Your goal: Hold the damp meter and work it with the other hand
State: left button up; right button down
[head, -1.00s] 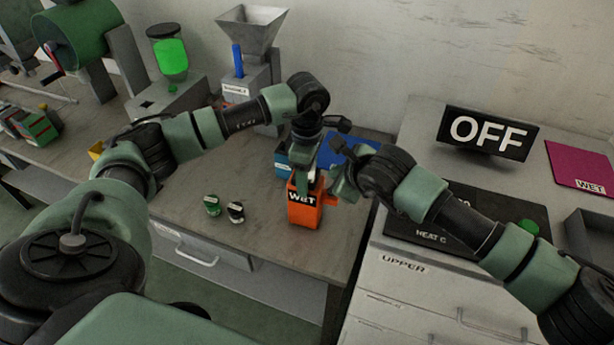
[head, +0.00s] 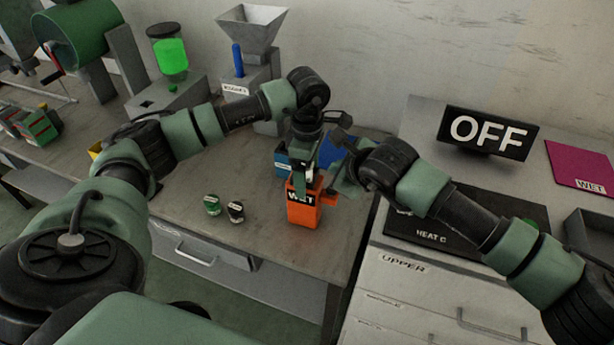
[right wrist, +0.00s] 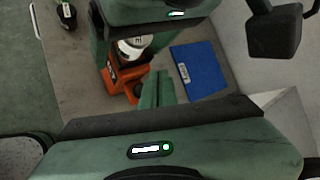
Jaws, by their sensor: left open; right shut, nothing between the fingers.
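The damp meter (head: 302,213) is an orange box standing on the bench, with a dark label reading WET near its top and an orange tab on its right side. It also shows in the right wrist view (right wrist: 118,82), with a white round part behind it. My left gripper (head: 304,178) is open and points down at the top of the meter; I cannot tell whether its fingers touch it. My right gripper (head: 346,178) is shut and empty, just right of and above the tab. Its green fingers (right wrist: 157,90) show beside the meter in the right wrist view.
A blue panel (right wrist: 201,68) lies behind the meter. Two small labelled pots (head: 212,204) (head: 236,211) stand to its left. A hopper machine (head: 252,80) stands at the back. Right are a dark heating plate (head: 410,228), an OFF sign (head: 488,133) and drawers (head: 420,290).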

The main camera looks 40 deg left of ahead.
pick_arm(q)
notch_tip(320, 180, up, 11)
jog(key=shift+f, duration=0.1)
